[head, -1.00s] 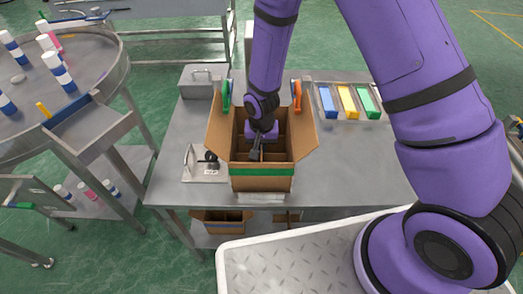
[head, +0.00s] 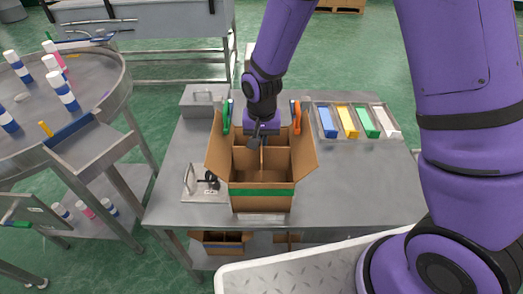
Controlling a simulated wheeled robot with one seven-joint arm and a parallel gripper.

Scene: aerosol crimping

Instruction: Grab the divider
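A cardboard box (head: 262,199) with a green stripe stands open on the steel table, its flaps spread. Inside it a brown cardboard divider (head: 275,160) splits the space into compartments. My gripper (head: 258,140) points down at the far part of the box, over the divider's top edge. Its dark fingers are small and partly overlap the divider. I cannot tell whether they are closed on it.
Green and orange clip-like tools (head: 296,117) stand at the box's far corners. A tray (head: 353,133) of coloured blocks lies to the right. A metal plate with a handle (head: 200,184) lies to the left. A round table (head: 100,75) with cans stands further left.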

